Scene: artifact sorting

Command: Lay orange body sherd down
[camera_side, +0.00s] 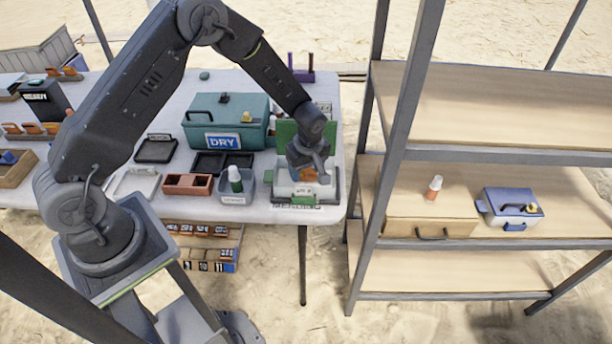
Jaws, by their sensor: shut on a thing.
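My gripper (308,171) points down at the right end of the white table (338,120). It is shut on the orange body sherd (309,175), which shows as a small orange patch at the fingertips. The sherd is over or in a pale tray-like station (290,191) with a green upright panel (286,134) behind it. I cannot tell whether the sherd touches the surface below. The fingers are small and partly merge with the sherd in this view.
A teal box marked DRY (228,122) stands left of the gripper.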

